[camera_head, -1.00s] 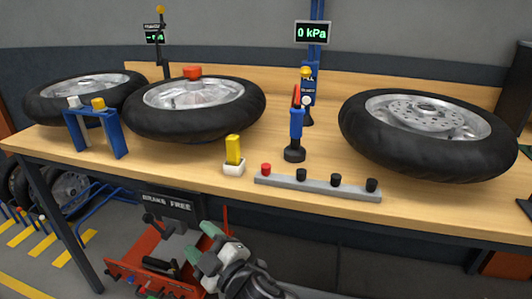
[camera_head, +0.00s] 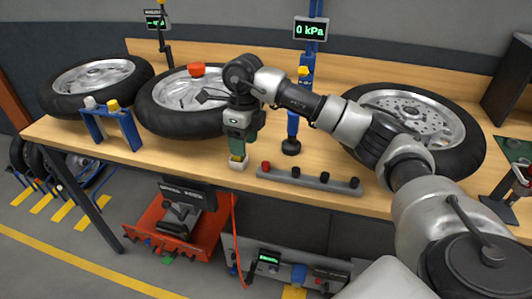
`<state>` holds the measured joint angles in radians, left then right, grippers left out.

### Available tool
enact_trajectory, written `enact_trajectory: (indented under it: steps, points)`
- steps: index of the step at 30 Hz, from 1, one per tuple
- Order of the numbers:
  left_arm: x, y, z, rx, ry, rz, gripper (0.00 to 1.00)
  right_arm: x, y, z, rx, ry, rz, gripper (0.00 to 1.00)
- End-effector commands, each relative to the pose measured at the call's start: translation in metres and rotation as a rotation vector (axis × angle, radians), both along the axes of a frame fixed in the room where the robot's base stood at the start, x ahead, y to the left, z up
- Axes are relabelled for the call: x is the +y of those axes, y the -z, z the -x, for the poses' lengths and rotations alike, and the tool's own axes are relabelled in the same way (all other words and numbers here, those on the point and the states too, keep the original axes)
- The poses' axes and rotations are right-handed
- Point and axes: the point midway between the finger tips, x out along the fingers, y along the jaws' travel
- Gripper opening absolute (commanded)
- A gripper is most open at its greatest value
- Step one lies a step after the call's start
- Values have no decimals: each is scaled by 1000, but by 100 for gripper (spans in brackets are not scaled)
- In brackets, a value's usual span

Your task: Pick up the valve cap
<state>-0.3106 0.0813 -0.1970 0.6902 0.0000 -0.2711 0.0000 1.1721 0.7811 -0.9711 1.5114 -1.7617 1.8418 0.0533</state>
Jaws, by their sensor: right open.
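The frames do not show which one is the valve cap. My left gripper is not in view.
Wheels with tyres lie on the wooden table, one (camera_head: 465,152) at right, partly behind my right arm. A blue tool (camera_head: 292,128) stands behind the rail. A blue stand (camera_head: 110,125) is at left. Bare table (camera_head: 185,158) lies between that stand and the holder.

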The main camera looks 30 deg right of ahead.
Motion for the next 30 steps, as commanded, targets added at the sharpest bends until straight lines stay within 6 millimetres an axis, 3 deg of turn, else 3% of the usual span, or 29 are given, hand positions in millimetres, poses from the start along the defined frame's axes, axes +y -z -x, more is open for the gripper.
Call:
enact_trajectory:
  steps: [2,6,15,22,30]
  points:
    - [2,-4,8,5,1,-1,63,-25,-21,0,22,36,93,54]
    - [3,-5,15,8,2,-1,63,-43,-27,3,50,64,164,54]
    - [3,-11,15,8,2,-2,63,-46,17,9,52,65,167,54]
    - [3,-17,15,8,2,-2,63,-47,34,12,53,64,165,54]
    - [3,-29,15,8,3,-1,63,-51,71,17,51,63,165,54]
